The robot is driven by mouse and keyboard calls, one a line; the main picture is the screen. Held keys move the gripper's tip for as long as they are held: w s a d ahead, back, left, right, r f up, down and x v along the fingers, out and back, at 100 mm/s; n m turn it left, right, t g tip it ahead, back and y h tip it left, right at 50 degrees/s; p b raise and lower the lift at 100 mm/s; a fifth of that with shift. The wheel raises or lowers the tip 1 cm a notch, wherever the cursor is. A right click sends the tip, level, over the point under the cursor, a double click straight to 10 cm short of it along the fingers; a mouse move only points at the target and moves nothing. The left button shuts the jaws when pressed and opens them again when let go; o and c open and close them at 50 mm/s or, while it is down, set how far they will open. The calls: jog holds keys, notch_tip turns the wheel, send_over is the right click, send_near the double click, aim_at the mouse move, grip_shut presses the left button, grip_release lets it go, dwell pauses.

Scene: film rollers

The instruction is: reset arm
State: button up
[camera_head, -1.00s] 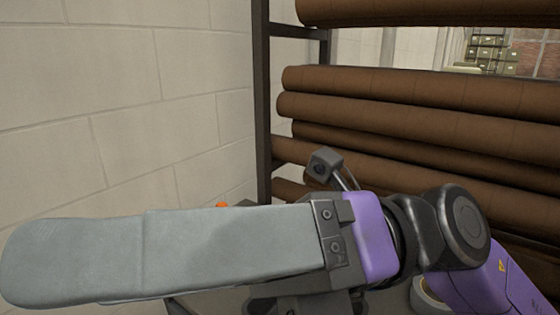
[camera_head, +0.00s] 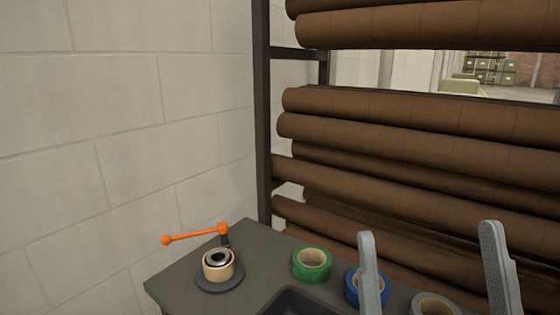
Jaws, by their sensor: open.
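My gripper (camera_head: 432,265) shows at the bottom right of the head view as two grey, upright fingers. They stand wide apart with nothing held between them. The left finger is in front of a blue tape roll (camera_head: 353,287) and hides part of it. The rest of my arm is outside the picture.
A dark table (camera_head: 183,273) carries a tan roll (camera_head: 218,266) on a round black base beside an orange-handled lever (camera_head: 200,234). A green tape roll (camera_head: 312,264) and a grey one (camera_head: 436,305) lie to the right. Brown rollers (camera_head: 400,130) fill a rack (camera_head: 262,120) behind.

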jog(key=s+d+f+m+g+h+p, duration=0.1)
jog(key=s+d+f+m+g+h, duration=0.2)
jog(key=f, duration=0.6)
jog(key=s+d+f+m+g+h+p, duration=0.15)
jog(key=s+f+g, duration=0.3)
jog(key=f, duration=0.55)
jog(key=s+f+g, duration=0.3)
jog(key=s+f, duration=0.2)
jog(key=s, duration=0.3)
jog(key=s+d+f+n+g+y+p, duration=0.1)
jog(key=s+f+g, duration=0.2)
jog(key=s+f, duration=0.2)
jog(key=s, duration=0.3)
jog(key=shift+f+g, duration=0.3)
jog(key=shift+g, duration=0.05)
jog(key=shift+d+y, duration=0.1)
jog(key=shift+y, duration=0.15)
